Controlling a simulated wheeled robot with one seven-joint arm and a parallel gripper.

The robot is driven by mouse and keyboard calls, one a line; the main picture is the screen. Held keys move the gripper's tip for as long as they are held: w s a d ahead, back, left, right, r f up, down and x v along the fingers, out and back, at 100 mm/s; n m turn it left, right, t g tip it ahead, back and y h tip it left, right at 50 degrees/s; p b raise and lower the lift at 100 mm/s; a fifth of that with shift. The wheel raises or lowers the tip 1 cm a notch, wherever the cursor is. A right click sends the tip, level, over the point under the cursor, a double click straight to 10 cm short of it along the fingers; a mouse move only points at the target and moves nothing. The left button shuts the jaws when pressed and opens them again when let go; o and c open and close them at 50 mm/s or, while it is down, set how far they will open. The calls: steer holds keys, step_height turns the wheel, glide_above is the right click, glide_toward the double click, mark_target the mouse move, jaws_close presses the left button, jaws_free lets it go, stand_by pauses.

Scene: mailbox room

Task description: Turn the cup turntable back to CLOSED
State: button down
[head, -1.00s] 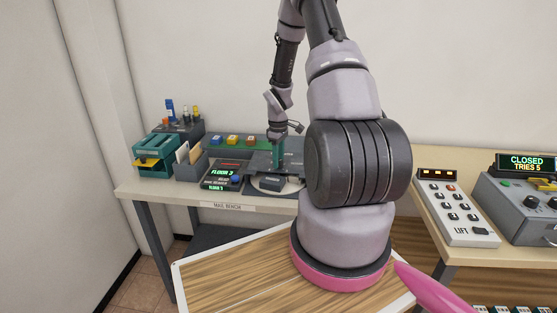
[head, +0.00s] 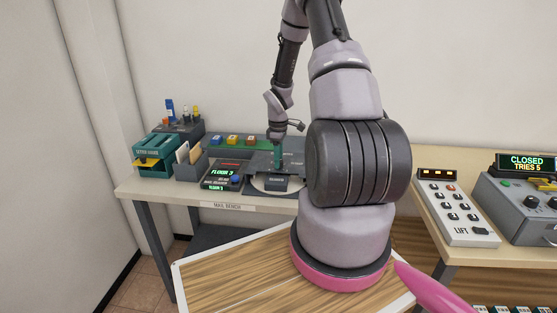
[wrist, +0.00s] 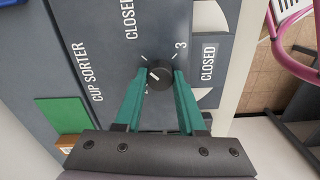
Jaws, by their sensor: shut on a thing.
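My gripper (wrist: 157,80) has its teal fingers closed around a small black knob (wrist: 159,74) on the grey cup sorter panel (wrist: 90,40). The knob carries a short white pointer mark, which lies toward its left side in the wrist view. Around it are white ticks, a CLOSED label at upper left and a 3 at upper right. A dark plate reading CLOSED (wrist: 208,62) is right of the knob. In the head view my gripper (head: 278,157) reaches down over the sorter, and the pale round turntable (head: 258,186) shows partly in front of it.
A green-lit floor display (head: 222,173) stands left of the turntable. A teal drawer unit (head: 152,156) is at the bench's left end. A lift button panel (head: 456,215) and a grey control box (head: 515,210) are at right. My arm hides the bench's right part.

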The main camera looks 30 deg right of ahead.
steer(key=c, duration=0.5)
jaws_free()
step_height(320, 180, up, 11)
stand_by(0.5)
steer(key=s+a+r+m+t, duration=0.2)
steer(key=s+a+r+m, duration=0.15)
steer(key=r, duration=0.65)
steer(key=s+a+r+m+t, duration=0.1)
steer(key=s+a+r+m, duration=0.3)
steer(key=r, duration=0.7)
steer(key=s+a+r+m+t, duration=0.1)
steer(key=s+a+r+m, duration=0.1)
steer(key=s, duration=0.4)
steer(key=s+a+r+m+t+y, duration=0.1)
steer(key=s+a+r+m, duration=0.1)
steer(key=s+a+r, duration=0.2)
steer(key=s+a+r+m+t+y, duration=0.1)
steer(key=s+a+r+m+t, duration=0.1)
steer(key=s, duration=0.5)
steer(key=shift+s+a+r, duration=0.3)
steer(key=shift+a+r, duration=0.4)
steer(key=shift+r, duration=0.1)
